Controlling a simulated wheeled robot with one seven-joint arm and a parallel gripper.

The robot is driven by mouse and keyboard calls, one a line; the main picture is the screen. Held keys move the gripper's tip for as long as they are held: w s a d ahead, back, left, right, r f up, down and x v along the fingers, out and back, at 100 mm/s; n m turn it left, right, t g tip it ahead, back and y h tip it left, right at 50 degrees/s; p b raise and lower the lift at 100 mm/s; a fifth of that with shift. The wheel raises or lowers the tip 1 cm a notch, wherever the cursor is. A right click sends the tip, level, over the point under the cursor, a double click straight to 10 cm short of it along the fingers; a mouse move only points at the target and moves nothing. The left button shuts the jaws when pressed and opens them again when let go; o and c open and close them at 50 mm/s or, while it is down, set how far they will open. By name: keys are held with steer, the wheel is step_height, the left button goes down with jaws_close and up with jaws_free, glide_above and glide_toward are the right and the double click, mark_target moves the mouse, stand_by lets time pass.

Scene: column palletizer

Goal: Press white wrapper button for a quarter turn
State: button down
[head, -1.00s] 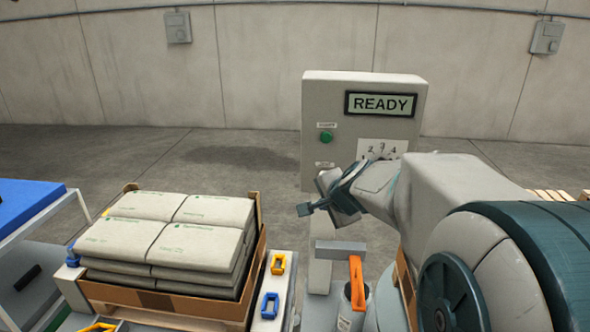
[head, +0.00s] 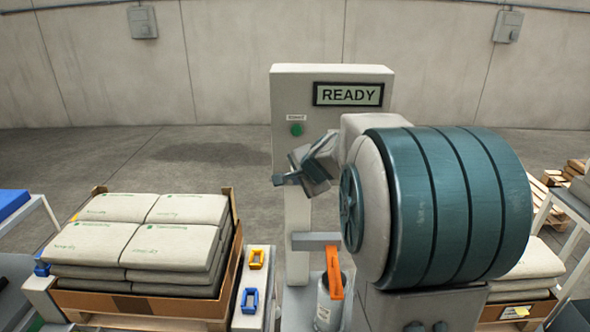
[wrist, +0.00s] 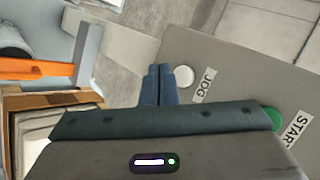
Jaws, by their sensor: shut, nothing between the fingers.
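The grey control cabinet (head: 290,95) stands in the middle of the head view, with a display (head: 348,94) reading READY. The green button (head: 296,130) on its front shows in the head view; in the wrist view the green button (wrist: 274,118) is labelled START and partly hidden by my wrist. The white button (wrist: 184,77), labelled JOG, shows in the wrist view just right of my fingertips; my arm hides it in the head view. My gripper (wrist: 159,72) is shut and empty, its tips beside the white button.
A pallet box (head: 150,303) of stacked sacks (head: 145,240) stands at left.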

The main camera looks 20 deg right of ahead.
steer(key=shift+w+d, duration=0.2)
steer(key=shift+w, duration=0.25)
steer(key=shift+w+d, duration=0.2)
steer(key=shift+w, duration=0.25)
stand_by(1.4)
steer(key=shift+w+d, duration=0.15)
steer(key=shift+w, duration=0.2)
